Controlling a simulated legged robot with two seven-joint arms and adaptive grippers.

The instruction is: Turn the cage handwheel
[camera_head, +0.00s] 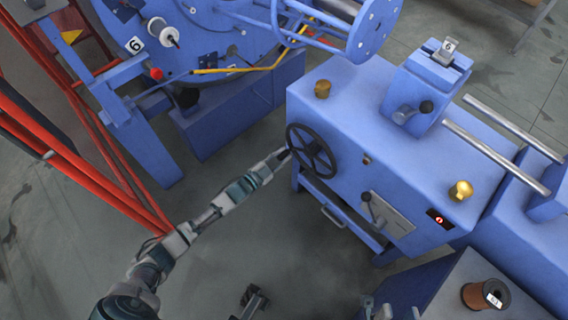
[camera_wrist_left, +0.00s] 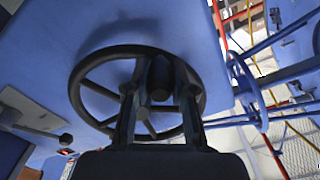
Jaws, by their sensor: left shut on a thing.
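The cage handwheel (camera_head: 312,151) is a black spoked wheel on the near left face of the blue machine housing. In the left wrist view the handwheel (camera_wrist_left: 92,117) fills the middle, with its rim, spokes and hub visible. My left gripper (camera_head: 287,153) is at the wheel's left rim. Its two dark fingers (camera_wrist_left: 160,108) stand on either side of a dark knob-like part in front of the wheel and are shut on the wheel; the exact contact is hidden. A dark jointed part at the bottom edge of the head view may be my right gripper; its jaws are unclear.
A lever (camera_head: 372,208) on a grey plate and a red-lit display (camera_head: 440,219) are right of the wheel. A blue strander frame with a spool (camera_head: 162,32) stands at the upper left, beside red posts (camera_head: 70,160). Floor in front of the housing is mostly clear.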

